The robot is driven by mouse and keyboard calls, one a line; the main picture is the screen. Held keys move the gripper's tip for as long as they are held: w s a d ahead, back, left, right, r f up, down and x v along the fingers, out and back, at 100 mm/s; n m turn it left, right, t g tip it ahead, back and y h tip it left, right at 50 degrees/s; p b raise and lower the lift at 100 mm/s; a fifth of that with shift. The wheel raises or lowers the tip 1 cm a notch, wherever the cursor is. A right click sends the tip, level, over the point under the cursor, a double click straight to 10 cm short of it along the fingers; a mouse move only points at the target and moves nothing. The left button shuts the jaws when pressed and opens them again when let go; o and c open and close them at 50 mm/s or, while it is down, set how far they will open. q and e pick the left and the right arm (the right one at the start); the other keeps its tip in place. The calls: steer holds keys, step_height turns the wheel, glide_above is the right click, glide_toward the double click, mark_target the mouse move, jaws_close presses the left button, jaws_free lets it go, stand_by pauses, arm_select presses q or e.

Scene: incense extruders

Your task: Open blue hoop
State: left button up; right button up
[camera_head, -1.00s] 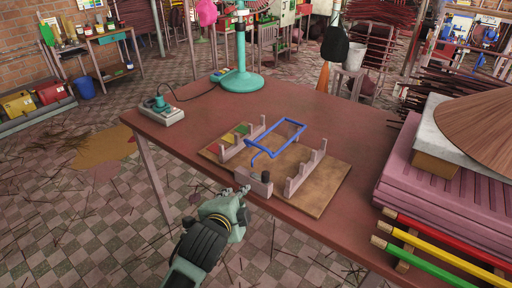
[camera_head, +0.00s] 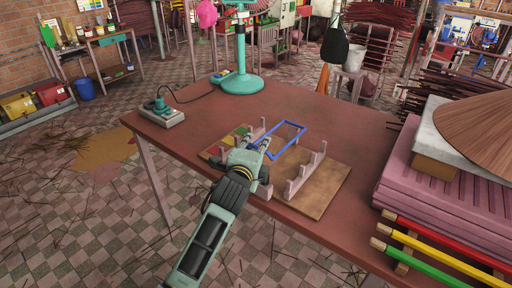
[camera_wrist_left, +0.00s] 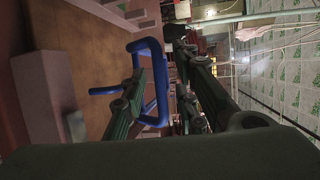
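The blue hoop (camera_head: 290,128), a rectangular bar frame, lies over the wooden board (camera_head: 318,201) on the table, between upright grey brackets. My left gripper (camera_head: 265,143) reaches in from the front and is at the hoop's near left end, covering part of it. In the left wrist view the gripper's two fingers are spread, and a bar of the blue hoop (camera_wrist_left: 163,85) shows between them. I cannot tell whether a finger touches it. My right gripper is not in view.
A grey bracket (camera_head: 303,181) stands close right of my left gripper. A teal stand (camera_head: 241,83) and a small grey device (camera_head: 160,115) are on the table. Pink stacked slabs (camera_head: 430,190) and coloured bars are at the right.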

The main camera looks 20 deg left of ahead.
arm_select(q)
steer(key=shift+f, duration=0.1)
jaws_close()
stand_by(0.6)
